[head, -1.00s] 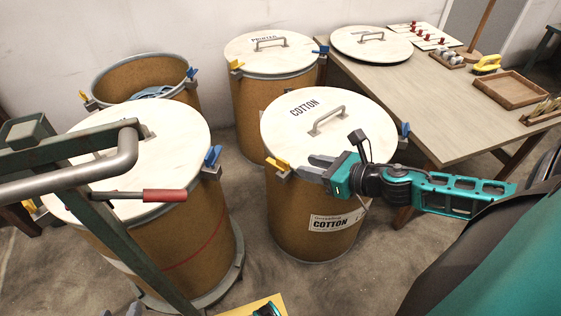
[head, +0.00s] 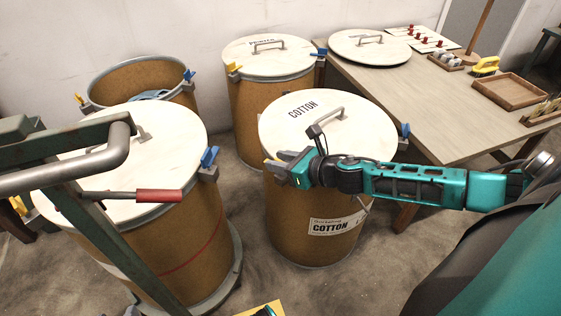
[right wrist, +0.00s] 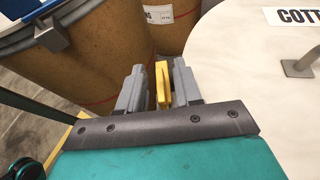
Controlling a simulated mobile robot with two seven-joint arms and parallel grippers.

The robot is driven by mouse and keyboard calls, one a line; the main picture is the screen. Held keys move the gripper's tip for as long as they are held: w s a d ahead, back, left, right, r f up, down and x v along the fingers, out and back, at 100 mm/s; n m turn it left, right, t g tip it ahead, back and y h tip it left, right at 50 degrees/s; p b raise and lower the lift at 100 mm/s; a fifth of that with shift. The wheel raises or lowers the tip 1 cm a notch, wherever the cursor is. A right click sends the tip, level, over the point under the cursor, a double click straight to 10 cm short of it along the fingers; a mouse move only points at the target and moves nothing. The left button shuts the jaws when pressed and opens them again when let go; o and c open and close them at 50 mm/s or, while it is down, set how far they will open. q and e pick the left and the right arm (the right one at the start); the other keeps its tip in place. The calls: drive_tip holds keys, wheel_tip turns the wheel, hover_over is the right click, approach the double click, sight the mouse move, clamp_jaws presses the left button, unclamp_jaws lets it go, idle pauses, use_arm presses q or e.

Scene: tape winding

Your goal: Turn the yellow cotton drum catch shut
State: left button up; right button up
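The cotton drum (head: 290,228) is brown with a pale round lid (head: 370,125) marked COTTON; the lid also shows in the right wrist view (right wrist: 245,60). Its yellow catch (right wrist: 162,84) sits at the rim and stands between my right gripper's two grey fingers. In the head view my right gripper (head: 276,164) is at the drum's left rim and mostly hides this catch. The fingers look spread either side of the catch; firm contact is not visible. A blue catch (head: 404,130) is on the drum's right rim. My left gripper is not seen.
Another lidded drum (head: 170,240) with a blue catch (head: 209,157) stands close on the left. Behind are an open drum (head: 130,78) and a lidded drum (head: 258,105). A table (head: 405,105) stands at the right.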

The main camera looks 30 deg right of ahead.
drive_tip(key=shift+c, duration=0.2)
clamp_jaws()
drive_tip(key=shift+a, duration=0.1)
idle(0.4)
